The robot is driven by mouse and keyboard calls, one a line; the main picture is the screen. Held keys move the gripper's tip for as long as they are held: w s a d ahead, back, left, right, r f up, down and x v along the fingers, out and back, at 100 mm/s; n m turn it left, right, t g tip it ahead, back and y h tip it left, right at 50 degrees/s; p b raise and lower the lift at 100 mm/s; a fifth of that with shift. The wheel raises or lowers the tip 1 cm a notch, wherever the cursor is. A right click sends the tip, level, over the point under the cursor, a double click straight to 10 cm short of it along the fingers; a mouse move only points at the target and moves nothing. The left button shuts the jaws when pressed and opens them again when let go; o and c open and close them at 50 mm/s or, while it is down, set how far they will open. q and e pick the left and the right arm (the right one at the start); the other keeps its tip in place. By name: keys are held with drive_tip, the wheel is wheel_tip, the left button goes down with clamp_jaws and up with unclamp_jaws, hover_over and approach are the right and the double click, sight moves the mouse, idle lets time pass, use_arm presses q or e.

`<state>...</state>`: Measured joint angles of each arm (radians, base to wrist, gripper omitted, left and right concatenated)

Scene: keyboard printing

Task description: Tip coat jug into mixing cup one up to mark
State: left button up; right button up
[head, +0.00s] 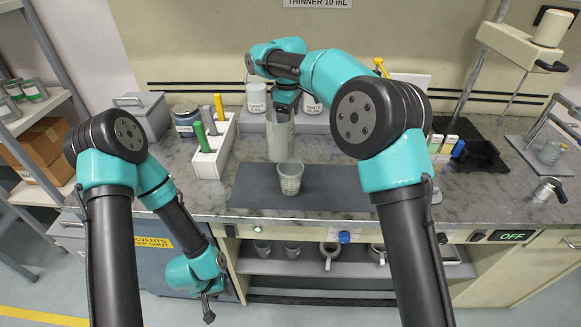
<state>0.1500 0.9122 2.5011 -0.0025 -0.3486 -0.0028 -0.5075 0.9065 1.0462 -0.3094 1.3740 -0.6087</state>
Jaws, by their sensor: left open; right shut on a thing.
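A grey-white mixing cup (290,182) stands upright on the dark mat (250,190) at the middle of the counter. Faint lines show on its wall; its fill level cannot be made out. My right gripper (284,112) is shut on a pale grey jug (280,145), which I take to be the coat jug. The jug looks upright, just behind the cup and slightly left of it. Whether its base touches the counter is unclear. My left gripper (208,308) is open and empty, hanging low in front of the counter's edge.
A white rack (209,165) with green and yellow-handled tools stands left of the mat. Labelled pots (256,97) stand behind the jug. A black holder (480,156) and a metal stand are at right. Cups and jugs (330,250) sit on the shelf below.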

drive_tip(key=shift+r, duration=0.95)
